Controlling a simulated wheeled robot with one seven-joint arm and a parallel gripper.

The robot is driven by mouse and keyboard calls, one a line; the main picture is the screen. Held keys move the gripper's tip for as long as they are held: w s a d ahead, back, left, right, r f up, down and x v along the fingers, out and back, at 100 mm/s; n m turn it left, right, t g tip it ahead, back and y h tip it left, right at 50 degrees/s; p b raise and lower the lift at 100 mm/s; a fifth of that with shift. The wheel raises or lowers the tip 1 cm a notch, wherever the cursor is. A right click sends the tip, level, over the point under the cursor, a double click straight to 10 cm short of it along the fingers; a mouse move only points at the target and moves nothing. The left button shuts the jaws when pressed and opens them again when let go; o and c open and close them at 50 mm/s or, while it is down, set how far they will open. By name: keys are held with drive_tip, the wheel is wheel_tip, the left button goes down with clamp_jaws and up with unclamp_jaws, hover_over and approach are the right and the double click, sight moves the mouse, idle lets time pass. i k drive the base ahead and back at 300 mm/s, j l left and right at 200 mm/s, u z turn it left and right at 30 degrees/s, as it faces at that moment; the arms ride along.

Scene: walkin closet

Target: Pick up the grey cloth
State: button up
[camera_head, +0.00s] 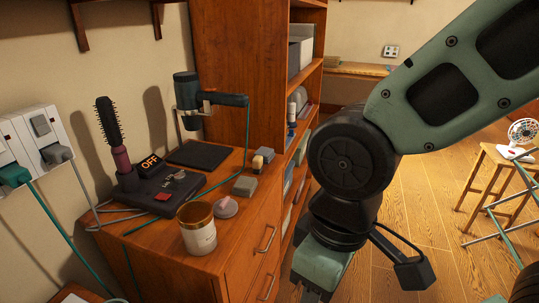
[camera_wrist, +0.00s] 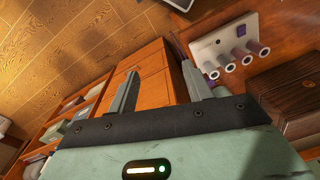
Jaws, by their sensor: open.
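A small grey folded block (camera_head: 244,186) lies on the wooden dresser top near its right edge; it may be the grey cloth, but I cannot tell for sure. No clear grey cloth shows near the fingers in the wrist view.
The dresser (camera_head: 252,227) also holds a jar (camera_head: 198,228), a hairbrush (camera_head: 112,137) and a hair dryer (camera_head: 190,98) on a stand with a cord. A tall shelf (camera_head: 237,65) stands behind. The wrist view shows a white spool rack (camera_wrist: 210,45).

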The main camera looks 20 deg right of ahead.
sight(268, 154)
drive_tip(key=u, duration=2.05)
drive_tip(key=z, duration=2.05)
drive_tip(key=u, duration=0.35)
drive_tip(key=i+l+u, duration=0.1)
drive_tip(key=l+u, duration=0.15)
drive_tip(key=u, duration=0.25)
drive_tip(key=l+u, duration=0.3)
drive_tip(key=u, duration=0.15)
drive_tip(key=l+u, duration=0.3)
drive_tip(key=u, duration=0.2)
drive_tip(key=l+u, duration=0.1)
drive_tip(key=l, duration=0.3)
drive_tip(key=k+l+u, duration=0.1)
drive_tip(key=l, duration=0.35)
drive_tip(key=k+l+u, duration=0.1)
drive_tip(key=l, duration=0.7)
drive_tip(key=k+l+u, duration=0.15)
drive_tip(key=l, duration=0.25)
drive_tip(key=k+l+u, duration=0.1)
drive_tip(key=l, duration=0.3)
